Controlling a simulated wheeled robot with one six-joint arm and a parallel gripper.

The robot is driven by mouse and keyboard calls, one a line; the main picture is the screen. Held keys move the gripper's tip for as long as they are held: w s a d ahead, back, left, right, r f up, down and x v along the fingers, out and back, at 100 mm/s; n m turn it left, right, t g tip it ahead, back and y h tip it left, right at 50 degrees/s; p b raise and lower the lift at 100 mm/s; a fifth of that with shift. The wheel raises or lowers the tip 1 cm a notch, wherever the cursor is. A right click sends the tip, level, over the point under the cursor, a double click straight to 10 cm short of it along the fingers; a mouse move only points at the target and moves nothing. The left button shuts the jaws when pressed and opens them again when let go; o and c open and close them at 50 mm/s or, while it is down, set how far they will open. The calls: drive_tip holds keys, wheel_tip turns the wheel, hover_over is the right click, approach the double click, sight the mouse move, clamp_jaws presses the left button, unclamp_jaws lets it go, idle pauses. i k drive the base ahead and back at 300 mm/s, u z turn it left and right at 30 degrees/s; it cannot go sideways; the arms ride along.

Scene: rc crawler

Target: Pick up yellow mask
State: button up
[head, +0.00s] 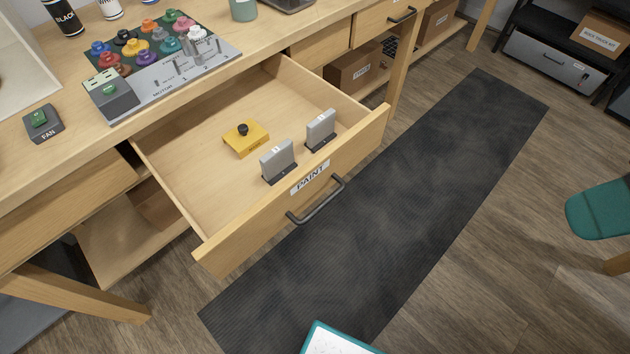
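A yellow block with a black knob on top, which looks like the yellow mask (246,140), lies flat in the open drawer labelled PAINT (190,178). It sits near the middle of the drawer floor, with bare wood around it. Small lettering on its front edge is too small to read. Two grey upright pieces on dark bases stand between it and the drawer front: one grey piece (278,160) close by at its lower right, the other grey piece (320,130) farther right. My gripper is not in view.
The drawer front (300,190) with its dark handle (317,200) sticks out over a black mat (400,210). On the workbench are a board of coloured knobs (150,45), a FAN switch (42,123) and bottles. A teal-edged panel (335,342) shows at the bottom.

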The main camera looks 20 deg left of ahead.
sight(249, 136)
drive_tip(key=u, duration=1.5)
